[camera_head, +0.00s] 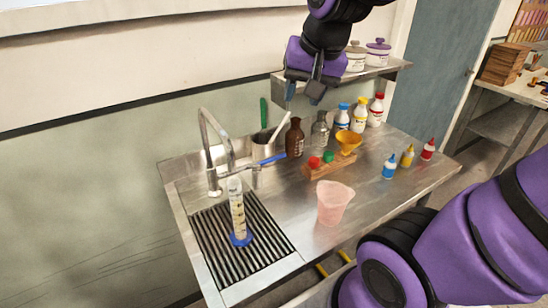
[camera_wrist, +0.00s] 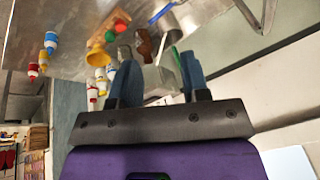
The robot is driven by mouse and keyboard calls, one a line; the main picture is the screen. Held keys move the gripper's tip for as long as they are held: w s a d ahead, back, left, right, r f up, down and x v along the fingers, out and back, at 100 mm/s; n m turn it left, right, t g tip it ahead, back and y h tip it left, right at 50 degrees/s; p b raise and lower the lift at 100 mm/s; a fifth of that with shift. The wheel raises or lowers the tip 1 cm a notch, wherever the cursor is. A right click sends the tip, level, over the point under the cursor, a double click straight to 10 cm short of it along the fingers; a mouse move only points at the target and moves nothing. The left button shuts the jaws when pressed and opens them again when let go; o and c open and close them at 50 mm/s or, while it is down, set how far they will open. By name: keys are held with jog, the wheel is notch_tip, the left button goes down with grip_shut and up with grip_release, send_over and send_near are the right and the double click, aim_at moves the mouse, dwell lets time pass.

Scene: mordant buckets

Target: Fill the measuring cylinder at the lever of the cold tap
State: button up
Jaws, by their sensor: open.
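A clear measuring cylinder (camera_head: 237,209) with a blue foot (camera_head: 241,239) stands upright on the black ribbed drain grate, under the end of the curved metal spout (camera_head: 204,135). I cannot tell whether water is in it or running. The blue tap lever (camera_head: 272,160) sticks out to the right of the spout; it also shows in the wrist view (camera_wrist: 160,13). My gripper (camera_head: 303,93) is open and empty, in the air above the back of the bench, above and to the right of the lever. Its two fingers show in the wrist view (camera_wrist: 160,84), touching nothing.
A brown bottle (camera_head: 295,138), a clear bottle (camera_head: 320,132) and a steel container with a green-handled tool stand behind the lever. A wooden rack (camera_head: 330,170) with a yellow funnel (camera_head: 348,142) and a pink beaker (camera_head: 333,203) are to the right. A shelf (camera_head: 375,72) holds lidded pots near my gripper.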

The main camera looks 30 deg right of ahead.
jog(key=w+d+f+m+g, duration=0.1)
jog(key=w+d+f+m, duration=0.1)
jog(key=w+f+m, duration=0.55)
jog(key=m+g, duration=0.1)
jog(key=m, duration=0.4)
send_near(277, 156)
jog(key=x, duration=0.9)
grip_shut()
